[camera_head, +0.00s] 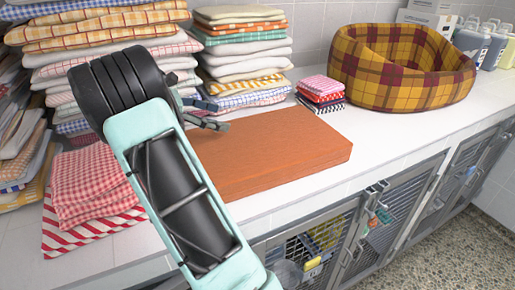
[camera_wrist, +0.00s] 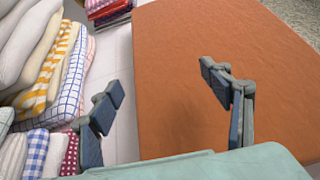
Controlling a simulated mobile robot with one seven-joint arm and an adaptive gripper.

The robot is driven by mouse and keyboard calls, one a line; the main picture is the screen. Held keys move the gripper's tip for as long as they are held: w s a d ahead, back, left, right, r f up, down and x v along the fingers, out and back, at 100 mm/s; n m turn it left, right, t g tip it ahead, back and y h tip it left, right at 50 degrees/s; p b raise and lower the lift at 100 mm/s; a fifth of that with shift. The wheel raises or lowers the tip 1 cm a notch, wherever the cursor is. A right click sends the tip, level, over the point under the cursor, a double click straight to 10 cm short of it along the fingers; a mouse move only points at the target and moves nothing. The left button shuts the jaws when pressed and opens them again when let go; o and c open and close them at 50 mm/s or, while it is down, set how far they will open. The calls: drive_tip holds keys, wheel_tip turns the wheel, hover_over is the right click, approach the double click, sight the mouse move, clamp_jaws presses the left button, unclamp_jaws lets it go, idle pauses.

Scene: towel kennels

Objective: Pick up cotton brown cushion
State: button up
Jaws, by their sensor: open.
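The brown cushion (camera_head: 275,151) is a flat, orange-brown rectangular pad lying on the white counter (camera_head: 372,142). In the wrist view the cushion (camera_wrist: 180,70) fills the middle and right. My gripper (camera_wrist: 165,105) is open and empty, with its two fingers spread apart. Its right finger shows over the cushion and its left finger over the white strip between the cushion and the towel stacks. In the head view my gripper (camera_head: 208,115) is at the cushion's back left corner, partly hidden by my arm. My arm also hides the cushion's left part. I cannot tell whether the fingers touch it.
Tall stacks of folded towels (camera_head: 240,45) stand behind the cushion. A small pile of red and dark cloths (camera_head: 320,92) and a plaid pet bed (camera_head: 365,85) sit to the right. Red checked cloths (camera_head: 90,185) lie at left. Metal kennel doors (camera_head: 390,210) are below.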

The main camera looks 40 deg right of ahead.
sight(250, 122)
drive_tip(key=shift+w+d+f+n+h, duration=0.3)
drive_tip(key=shift+w+f, duration=0.1)
drive_tip(key=shift+w, duration=0.1)
drive_tip(key=x, duration=1)
drive_tip(key=shift+s+d, duration=0.25)
drive_tip(key=shift+d, duration=0.05)
drive_tip(key=shift+r, duration=0.1)
drive_tip(key=shift+a, duration=0.1)
drive_tip(key=shift+c, duration=0.7)
drive_tip(key=c, duration=1)
